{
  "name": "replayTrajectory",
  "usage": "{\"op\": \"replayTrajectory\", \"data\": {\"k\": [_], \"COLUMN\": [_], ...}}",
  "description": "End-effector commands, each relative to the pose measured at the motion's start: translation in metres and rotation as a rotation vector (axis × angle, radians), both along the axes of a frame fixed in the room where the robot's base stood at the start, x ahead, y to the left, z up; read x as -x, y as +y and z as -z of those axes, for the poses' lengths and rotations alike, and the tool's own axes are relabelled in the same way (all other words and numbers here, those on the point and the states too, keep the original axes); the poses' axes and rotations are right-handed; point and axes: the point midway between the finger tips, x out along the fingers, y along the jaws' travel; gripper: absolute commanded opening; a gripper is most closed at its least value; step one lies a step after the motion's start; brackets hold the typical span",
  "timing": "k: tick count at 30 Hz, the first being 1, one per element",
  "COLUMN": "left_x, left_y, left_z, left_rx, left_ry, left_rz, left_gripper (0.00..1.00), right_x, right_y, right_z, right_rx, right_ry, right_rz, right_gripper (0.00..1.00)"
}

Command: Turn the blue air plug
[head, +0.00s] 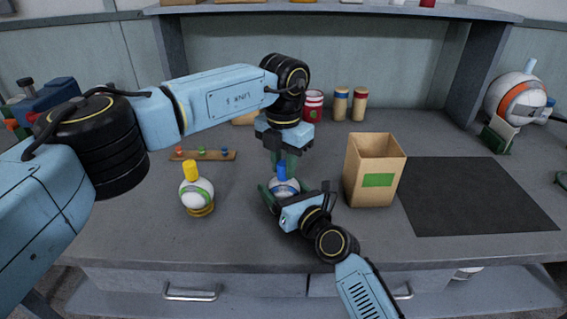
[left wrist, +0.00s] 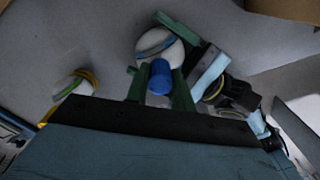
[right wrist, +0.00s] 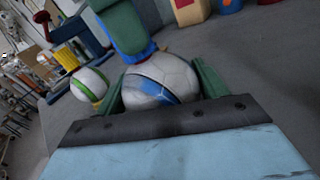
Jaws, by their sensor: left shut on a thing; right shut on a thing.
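The blue air plug (head: 282,171) stands on top of a white ball with a blue stripe (head: 285,187) on the table. My left gripper (head: 283,168) reaches down from above and is shut on the plug, which shows between its green fingers in the left wrist view (left wrist: 160,77). My right gripper (head: 279,193) comes in low from the front and is shut on the ball, with a green finger at each side of it in the right wrist view (right wrist: 160,82). The fingers hide parts of the ball and plug.
A second ball with a green stripe (head: 196,194) and yellow plug (head: 190,170) stands on a yellow ring to the left. A paper box (head: 373,170) stands close on the right, beside a dark mat (head: 478,195). A pegged wooden strip (head: 203,155) lies behind.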

Motion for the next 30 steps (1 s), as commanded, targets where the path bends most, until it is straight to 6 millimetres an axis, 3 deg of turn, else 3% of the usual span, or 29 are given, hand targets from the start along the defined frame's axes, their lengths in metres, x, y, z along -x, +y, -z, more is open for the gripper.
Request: {"op": "replayTrajectory", "data": {"k": [18,30], "left_x": [-0.0001,-0.0005], "left_y": [-0.0013,-0.0013], "left_z": [-0.0048,-0.0053], "left_rx": [0.004,0.003], "left_ry": [-0.002,-0.004], "left_rz": [0.585,0.878], "left_gripper": [0.01,0.01], "right_x": [0.001,0.0015], "right_y": [-0.0023,-0.0024], "right_z": [0.0086,0.0095], "right_rx": [0.009,0.011], "right_ry": [0.015,0.016], "right_rz": [0.001,0.0], "right_gripper": [0.48,0.48]}}
